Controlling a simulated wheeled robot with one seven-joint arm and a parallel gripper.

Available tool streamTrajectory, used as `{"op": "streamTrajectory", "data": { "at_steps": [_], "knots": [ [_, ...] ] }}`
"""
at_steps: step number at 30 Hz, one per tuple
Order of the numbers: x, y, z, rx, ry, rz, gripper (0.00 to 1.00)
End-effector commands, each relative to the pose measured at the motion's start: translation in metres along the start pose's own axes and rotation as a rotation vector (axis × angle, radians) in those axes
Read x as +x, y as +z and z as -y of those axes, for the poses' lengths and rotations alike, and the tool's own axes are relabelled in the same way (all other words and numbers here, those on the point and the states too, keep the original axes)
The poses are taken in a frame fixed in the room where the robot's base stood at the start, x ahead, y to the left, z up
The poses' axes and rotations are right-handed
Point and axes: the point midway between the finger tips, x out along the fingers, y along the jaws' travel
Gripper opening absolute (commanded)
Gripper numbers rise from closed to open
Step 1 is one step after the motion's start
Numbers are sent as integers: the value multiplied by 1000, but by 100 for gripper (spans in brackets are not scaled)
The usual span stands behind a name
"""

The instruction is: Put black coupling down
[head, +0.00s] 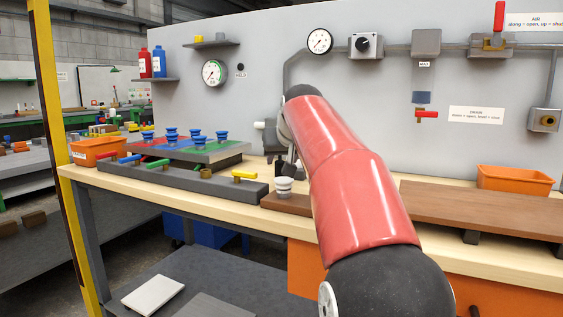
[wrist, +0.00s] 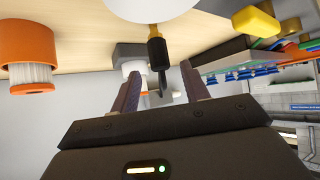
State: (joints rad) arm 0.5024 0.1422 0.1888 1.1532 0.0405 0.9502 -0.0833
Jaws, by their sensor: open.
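My gripper (head: 287,166) is low over the bench, just above a white ringed piece (head: 283,187) at the left end of a brown board (head: 284,203). In the wrist view my gripper (wrist: 160,68) is open, with its two fingers apart. A small black piece with an amber end (wrist: 157,52) shows in the gap between the fingers. I cannot tell whether it is the black coupling or whether it lies beyond the fingertips. No other piece can be made out as the black coupling.
A dark rack with coloured handles (head: 190,180) and a board with blue knobs (head: 190,150) stand to the left. An orange bin (head: 97,151) is at far left, another orange bin (head: 515,180) at right. A long brown board (head: 480,208) lies at right. Gauges and valves line the wall.

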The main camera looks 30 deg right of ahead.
Motion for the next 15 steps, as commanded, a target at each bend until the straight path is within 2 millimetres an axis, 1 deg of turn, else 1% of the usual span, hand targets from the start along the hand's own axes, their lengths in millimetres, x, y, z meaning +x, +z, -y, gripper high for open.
{"op": "streamTrajectory", "data": {
  "at_steps": [1, 3, 9, 12, 15],
  "knots": [
    [-13, -1, 0, 0, 1, -4, 46],
    [-30, -1, 0, 0, 2, -4, 46],
    [-69, 0, 0, -1, 0, -2, 46],
    [-82, 0, 0, -1, 1, -1, 46],
    [-90, 0, 0, 0, 1, -1, 46]
  ]
}}
